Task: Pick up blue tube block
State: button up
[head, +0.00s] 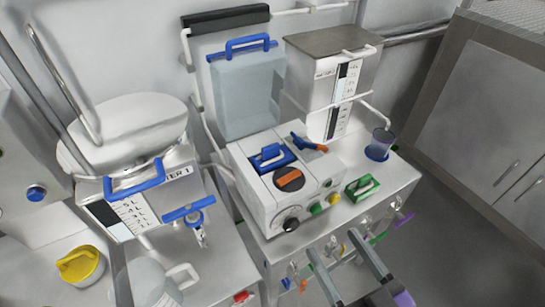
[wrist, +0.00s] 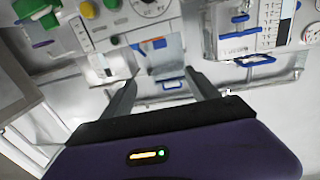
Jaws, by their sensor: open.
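A blue block (head: 271,158) with a pale handle sits on top of the white control box (head: 250,187), left of an orange-and-black knob. I cannot be sure it is the tube block. A similar green block (head: 362,187) lies on the cabinet top to the right of the box. My gripper (head: 335,245) is open and empty, in front of the cabinet, below and to the right of the blue block and apart from it. In the wrist view my gripper's two fingers (wrist: 160,78) are spread with nothing between them. The blue block is not clear there.
Hooks and coloured handles line the cabinet front near my fingers. A blue-handled machine (head: 140,205) and a yellow-lidded container (head: 80,265) are at left. Open floor (head: 445,235) lies to the right.

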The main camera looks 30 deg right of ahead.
aim_at(272, 150)
jog(key=shift+n+g+y, duration=0.4)
jog(key=shift+g+y, duration=0.2)
jog(key=shift+g, duration=0.2)
jog(key=w+r, duration=0.1)
jog(key=w, duration=0.6)
jog(key=w+d+r+p, duration=0.1)
jog(key=w+r, duration=0.1)
jog(key=w, duration=0.6)
jog(key=w+d+r+p, duration=0.1)
jog(key=w+r, duration=0.1)
jog(key=w, duration=0.5)
jog(key=shift+w, duration=0.2)
jog(key=f, duration=0.1)
jog(key=f+g, duration=0.1)
jog(key=a+f, duration=0.1)
jog(key=shift+s+f+g+y, duration=0.1)
jog(key=shift+s+g+y, duration=0.2)
jog(key=shift+f+n, duration=0.3)
jog(key=shift+f, duration=0.05)
jog(key=shift+w+f, duration=0.1)
jog(key=shift+w, duration=0.2)
jog(key=x, duration=0.2)
jog(key=p+x, duration=0.1)
jog(key=x, duration=0.2)
jog(key=shift+w+d+p, duration=0.3)
jog(key=shift+w+d, duration=0.1)
jog(key=shift+w+f, duration=0.2)
jog(key=shift+w, duration=0.4)
jog(key=shift+c, duration=0.4)
